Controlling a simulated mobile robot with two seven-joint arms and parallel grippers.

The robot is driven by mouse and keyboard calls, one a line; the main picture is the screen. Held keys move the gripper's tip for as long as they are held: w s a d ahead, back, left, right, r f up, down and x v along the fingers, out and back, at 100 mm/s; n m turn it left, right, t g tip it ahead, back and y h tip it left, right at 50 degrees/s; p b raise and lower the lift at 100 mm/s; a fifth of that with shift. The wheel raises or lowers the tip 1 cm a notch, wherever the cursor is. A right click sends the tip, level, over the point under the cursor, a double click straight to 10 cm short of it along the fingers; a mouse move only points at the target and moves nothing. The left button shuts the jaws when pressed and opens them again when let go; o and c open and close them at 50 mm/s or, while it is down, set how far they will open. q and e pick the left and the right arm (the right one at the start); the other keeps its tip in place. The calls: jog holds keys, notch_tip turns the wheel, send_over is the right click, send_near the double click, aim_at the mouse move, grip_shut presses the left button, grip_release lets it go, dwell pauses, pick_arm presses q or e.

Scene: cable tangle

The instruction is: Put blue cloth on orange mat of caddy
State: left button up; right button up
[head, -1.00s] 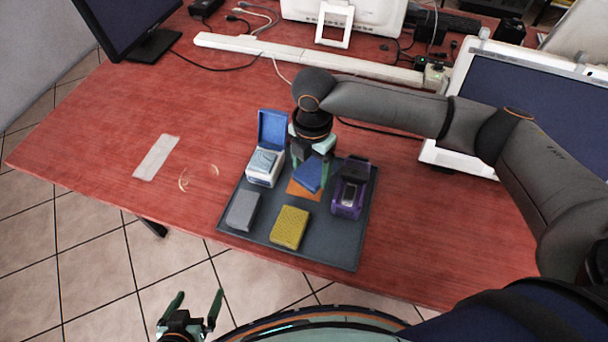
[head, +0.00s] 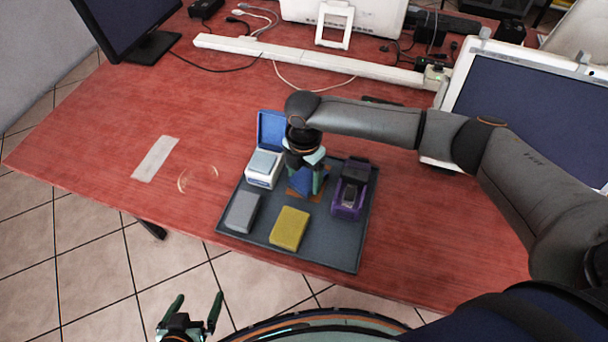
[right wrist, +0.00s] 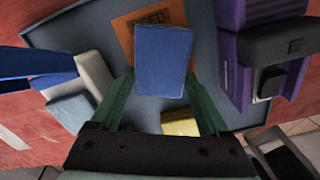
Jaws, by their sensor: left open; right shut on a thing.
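The blue cloth (head: 305,184), a folded block, is between the fingers of my right gripper (head: 309,184), which is shut on it. It also shows in the right wrist view (right wrist: 163,60). The orange mat (head: 316,198) lies on the dark grey caddy (head: 335,255), mostly hidden beneath the cloth and gripper. In the right wrist view the mat (right wrist: 126,32) bears dark lettering and shows past the cloth's far end and left side. I cannot tell whether the cloth touches it. My left gripper (head: 196,303) is open and empty, off the table's front edge.
On the caddy, a white box with a raised blue lid (head: 264,168) stands left of the mat and a purple holder (head: 350,188) right of it. A grey block (head: 242,211) and a yellow sponge (head: 289,228) lie in front. The table's left is mostly clear.

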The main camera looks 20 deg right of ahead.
aim_at(304, 180)
jog(key=o, duration=1.1)
jog(key=shift+c, duration=0.2)
notch_tip(304, 180, up, 12)
jog(key=shift+p, duration=0.4)
